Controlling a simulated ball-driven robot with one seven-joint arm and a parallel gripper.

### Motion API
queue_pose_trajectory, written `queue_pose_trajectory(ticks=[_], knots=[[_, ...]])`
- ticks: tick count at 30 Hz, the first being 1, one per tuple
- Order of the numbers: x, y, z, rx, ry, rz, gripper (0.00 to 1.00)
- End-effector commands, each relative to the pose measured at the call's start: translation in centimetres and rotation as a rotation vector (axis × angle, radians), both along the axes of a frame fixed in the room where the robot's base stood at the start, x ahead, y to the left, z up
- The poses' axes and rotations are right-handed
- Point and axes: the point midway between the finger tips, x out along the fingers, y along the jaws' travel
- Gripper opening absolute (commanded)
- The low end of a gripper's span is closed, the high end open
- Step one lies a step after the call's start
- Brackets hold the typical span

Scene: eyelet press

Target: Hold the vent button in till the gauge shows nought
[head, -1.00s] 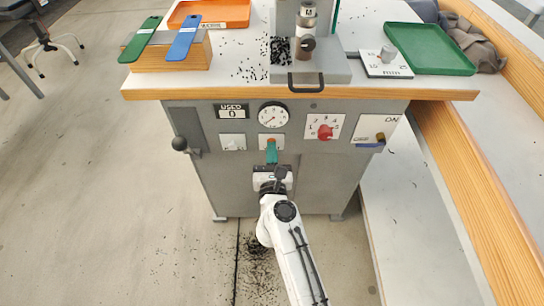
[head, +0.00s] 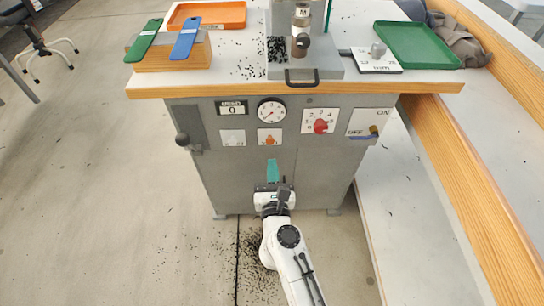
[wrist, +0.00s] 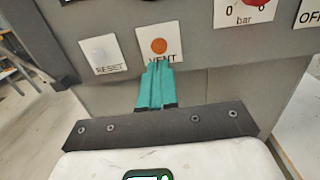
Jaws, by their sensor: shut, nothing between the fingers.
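The orange vent button (head: 269,139) sits on a white plate on the grey cabinet front. It shows whole and uncovered in the wrist view (wrist: 158,46), above the VENT label. The round white gauge (head: 271,110) is just above the button. Its thin needle seems to point to the lower left, but its exact reading is too small to tell. My gripper (head: 272,162) has teal fingers, shut together and empty. In the head view the tips are below the vent plate. In the wrist view the fingertips (wrist: 158,66) overlap the VENT label, below the button, and do not cover it.
The reset plate (head: 232,138) is left of the vent plate. The red bar knob (head: 320,126) and the ON/OFF switch (head: 373,130) are to the right. A black knobbed lever (head: 183,140) sticks out at the left. The wooden bench edge (head: 300,88) overhangs the panel.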

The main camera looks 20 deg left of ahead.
Motion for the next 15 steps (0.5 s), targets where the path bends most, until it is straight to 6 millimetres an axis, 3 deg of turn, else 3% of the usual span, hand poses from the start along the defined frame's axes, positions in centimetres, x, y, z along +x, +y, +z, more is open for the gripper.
queue_pose_trajectory(ticks=[9,15], knots=[[-4.7,-1.6,-0.3,-0.001,0.002,0.002,0.00],[-5.8,-2.0,-0.3,0.000,0.001,0.002,0.00]])
